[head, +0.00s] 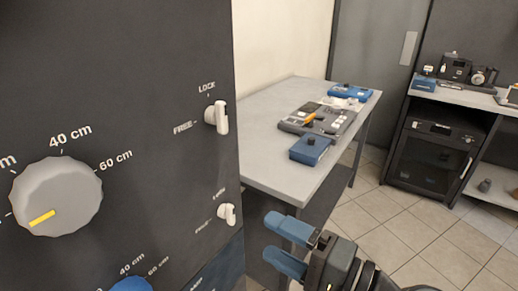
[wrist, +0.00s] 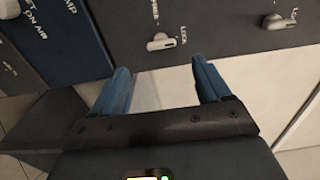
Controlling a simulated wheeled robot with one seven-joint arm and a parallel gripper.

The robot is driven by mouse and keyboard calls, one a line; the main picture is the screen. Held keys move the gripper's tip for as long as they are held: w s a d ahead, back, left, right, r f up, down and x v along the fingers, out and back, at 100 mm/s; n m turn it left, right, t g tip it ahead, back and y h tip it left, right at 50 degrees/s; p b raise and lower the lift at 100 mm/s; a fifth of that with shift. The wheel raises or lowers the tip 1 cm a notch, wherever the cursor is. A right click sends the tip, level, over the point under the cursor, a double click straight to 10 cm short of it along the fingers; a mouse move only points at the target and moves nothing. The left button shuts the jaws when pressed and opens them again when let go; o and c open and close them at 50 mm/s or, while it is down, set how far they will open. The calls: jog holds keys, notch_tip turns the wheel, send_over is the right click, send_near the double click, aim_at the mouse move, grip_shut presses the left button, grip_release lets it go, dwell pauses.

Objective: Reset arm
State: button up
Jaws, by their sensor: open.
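My gripper (head: 287,243) has two blue fingers, open and empty. It stands in front of the lower right edge of a dark panel (head: 150,130), right of the lower white lever (head: 227,214). A white lever marked LOCK and FREE (head: 218,117) sits above it and points down. In the wrist view my gripper (wrist: 165,85) has its fingers apart with nothing between them. One white lever (wrist: 160,41) shows just beyond the fingers, and another lever (wrist: 278,22) shows at upper right.
A large grey knob (head: 56,197) and a blue knob (head: 131,285) are on the panel. A grey table (head: 275,165) behind holds a blue box (head: 311,150) and a dark console (head: 300,127). A dark cabinet (head: 432,155) stands at right. Tiled floor (head: 400,235) is clear between.

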jog(key=s+d+f+t+h, duration=0.3)
jog(key=s+d+f+h, duration=0.65)
jog(key=s+f, duration=0.3)
jog(key=s+d+r+n+h, duration=0.1)
jog(key=s+d+r+n, duration=0.1)
jog(key=s, duration=0.4)
jog(key=s+d+r+n+h, duration=0.2)
jog(key=s+r+n, duration=0.1)
jog(key=s, duration=0.4)
jog(key=s+d+r+n+h, duration=0.1)
jog(key=s+d+r+n, duration=0.1)
jog(key=s, duration=0.4)
jog(key=shift+s+d+r+n+t+h, duration=0.2)
jog(key=shift+s+d+n+t+h, duration=0.05)
jog(key=shift+s+n+t+h, duration=0.15)
